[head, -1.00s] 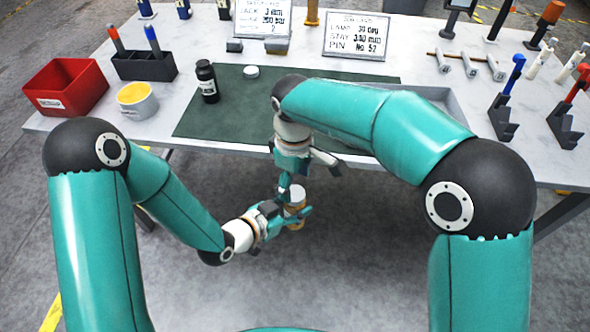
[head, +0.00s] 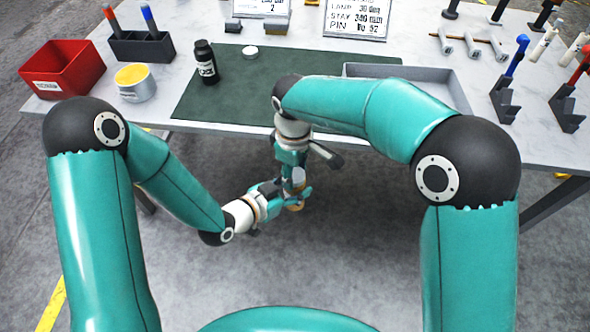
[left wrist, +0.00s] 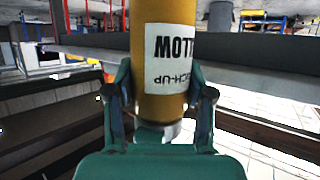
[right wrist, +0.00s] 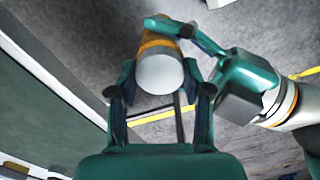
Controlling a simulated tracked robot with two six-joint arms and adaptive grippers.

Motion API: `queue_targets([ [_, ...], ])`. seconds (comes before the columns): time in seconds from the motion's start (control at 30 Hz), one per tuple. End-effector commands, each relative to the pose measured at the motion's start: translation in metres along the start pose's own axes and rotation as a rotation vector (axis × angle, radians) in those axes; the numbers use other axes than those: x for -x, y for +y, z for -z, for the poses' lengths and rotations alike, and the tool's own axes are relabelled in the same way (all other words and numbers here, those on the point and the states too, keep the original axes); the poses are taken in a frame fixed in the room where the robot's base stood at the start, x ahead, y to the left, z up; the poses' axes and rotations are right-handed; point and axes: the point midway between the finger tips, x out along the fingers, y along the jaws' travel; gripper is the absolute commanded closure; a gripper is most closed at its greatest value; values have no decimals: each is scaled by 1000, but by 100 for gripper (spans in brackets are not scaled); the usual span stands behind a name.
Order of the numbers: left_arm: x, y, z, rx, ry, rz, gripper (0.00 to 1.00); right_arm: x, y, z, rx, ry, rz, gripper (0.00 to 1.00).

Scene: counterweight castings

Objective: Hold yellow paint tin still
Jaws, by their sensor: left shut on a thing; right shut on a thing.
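The yellow paint tin (left wrist: 165,45) is a mustard cylinder with a white label; part of its upside-down lettering reads "LLOW". My left gripper (left wrist: 163,105) is shut around its side. In the right wrist view the tin's pale round end (right wrist: 162,73) faces my right gripper (right wrist: 160,95), whose fingers are shut on that end. In the head view both grippers meet in front of the table, above the floor, and only a small tan bit of the tin (head: 295,207) shows beneath them.
The table (head: 240,122) edge lies just beyond the grippers. On it are a green mat (head: 255,95), a black bottle (head: 206,65), a red bin (head: 62,72), a white tub with a yellow top (head: 134,84) and a grey tray (head: 455,92). Open floor lies below the grippers.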

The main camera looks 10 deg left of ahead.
Motion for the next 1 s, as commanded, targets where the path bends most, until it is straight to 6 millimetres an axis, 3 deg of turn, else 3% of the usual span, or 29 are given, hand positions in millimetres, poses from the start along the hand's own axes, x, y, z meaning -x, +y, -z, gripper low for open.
queue_targets([
  [0.13, 0, 0, 1, -1, 2, 0, 100, 0, 1, 0, -23, 1, -2, 93],
  [0.27, 0, 0, 1, -1, 2, -1, 100, 0, 1, 0, -164, 1, -2, 93],
  [0.4, 0, 0, 1, -1, 1, -1, 100, 0, 1, 0, -152, 1, -2, 93],
  [0.43, 0, 0, 0, -1, 1, -1, 100, 0, 1, 0, -152, 1, -3, 48],
  [0.57, 0, 0, 1, -1, 2, -1, 100, 0, 1, 0, -151, 1, -2, 26],
  [0.87, 0, 0, 1, -1, 2, 0, 100, 1, 1, 0, -150, 1, -1, 26],
  [1.0, 0, 0, 1, -1, 2, 0, 100, 11, 1, 0, -150, 2, -2, 26],
])
